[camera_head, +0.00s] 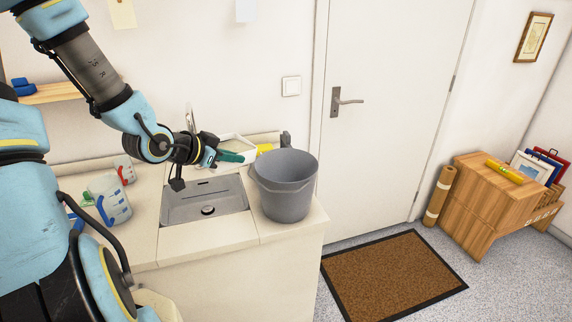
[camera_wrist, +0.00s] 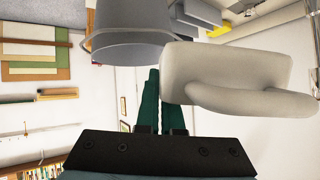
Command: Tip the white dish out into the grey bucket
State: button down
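The grey bucket (camera_head: 287,198) stands upright on the counter, right of the sink; its wall and mouth also show in the wrist view (camera_wrist: 125,48). My gripper (camera_head: 231,157) is over the back of the sink, left of the bucket and apart from it. Its dark green fingers (camera_wrist: 162,102) are close together at the edge of the white dish (camera_wrist: 225,70). The dish hides the end of one finger, so the gripper looks shut on its wall. In the head view the dish (camera_head: 238,141) shows only partly behind the fingers. What it holds is hidden.
The grey sink (camera_head: 205,205) lies below my gripper. A measuring jug (camera_head: 110,200) stands at the left of the counter. A yellow item (camera_head: 264,148) lies behind the bucket. The door (camera_head: 385,110) and brown mat (camera_head: 390,275) are to the right.

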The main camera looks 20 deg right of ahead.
jog(key=shift+s+d+r+m+y, duration=0.1)
jog(key=shift+d+r+m+y, duration=0.05)
jog(key=shift+d+r+y, duration=0.25)
jog(key=shift+s+d+r+m+y, duration=0.1)
jog(key=shift+d+r+m+y, duration=0.15)
jog(key=shift+d, duration=0.25)
jog(key=shift+s+d+r+y, duration=0.15)
jog(key=shift+d+r+y, duration=0.15)
jog(key=shift+d+y, duration=0.4)
jog(key=shift+s+d+f+m+y+b, duration=0.2)
jog(key=shift+d+m+y+b, duration=0.1)
jog(key=shift+d+b, duration=0.15)
dwell(0.4)
